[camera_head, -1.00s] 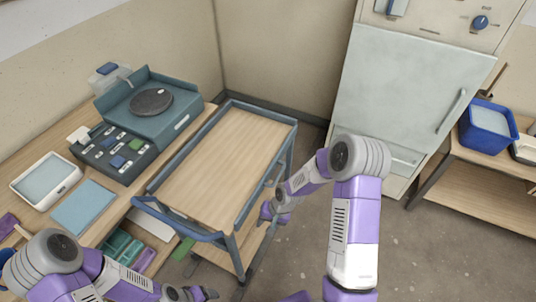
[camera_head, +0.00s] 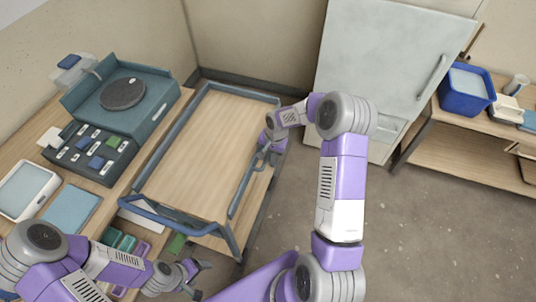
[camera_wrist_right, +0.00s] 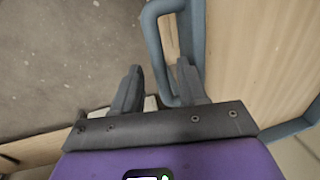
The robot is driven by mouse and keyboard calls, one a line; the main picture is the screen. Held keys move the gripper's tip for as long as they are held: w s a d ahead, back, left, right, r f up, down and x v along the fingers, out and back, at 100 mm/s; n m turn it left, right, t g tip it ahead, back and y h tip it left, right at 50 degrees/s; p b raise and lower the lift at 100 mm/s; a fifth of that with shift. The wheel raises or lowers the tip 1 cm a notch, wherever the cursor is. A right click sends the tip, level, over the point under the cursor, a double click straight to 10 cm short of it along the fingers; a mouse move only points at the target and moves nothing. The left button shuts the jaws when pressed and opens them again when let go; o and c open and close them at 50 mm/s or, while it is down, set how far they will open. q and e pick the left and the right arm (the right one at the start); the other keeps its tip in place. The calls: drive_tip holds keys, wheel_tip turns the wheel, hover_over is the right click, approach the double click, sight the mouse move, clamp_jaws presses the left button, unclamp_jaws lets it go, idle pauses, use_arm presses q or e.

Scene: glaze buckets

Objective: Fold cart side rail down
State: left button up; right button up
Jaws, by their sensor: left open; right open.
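The cart (camera_head: 205,150) has a wooden top and a blue-grey frame, with a curved push handle (camera_head: 165,220) at its near end. Its right side rail (camera_head: 243,190) is a blue-grey bar, its near end apart from the near corner post; its exact tilt is hard to tell. My right gripper (camera_head: 268,150) is at the far part of this rail. In the right wrist view, a blue-grey handle loop (camera_wrist_right: 153,35) reaches between the open fingers of this gripper (camera_wrist_right: 160,85). My left gripper (camera_head: 195,275) is open and empty, in front of the cart's near end.
A workbench on the left holds a teal box with a dark disc (camera_head: 122,93), a button panel (camera_head: 90,152) and a white tray (camera_head: 27,190). A pale cabinet (camera_head: 385,70) stands behind. A blue bucket (camera_head: 466,92) is on a shelf at right. The floor right of the cart is clear.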

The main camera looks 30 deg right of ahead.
drive_tip(key=shift+f, duration=0.1)
clamp_jaws()
idle(0.4)
wheel_tip(320, 180, down, 8)
drive_tip(key=s+d+t+y+b, duration=0.2)
drive_tip(key=t+y+b, duration=0.8)
drive_tip(key=t+b, duration=0.2)
drive_tip(key=shift+s+d+f+y+b, duration=0.15)
drive_tip(key=shift+s+y+b, duration=0.25)
drive_tip(key=shift+b, duration=0.1)
idle(0.5)
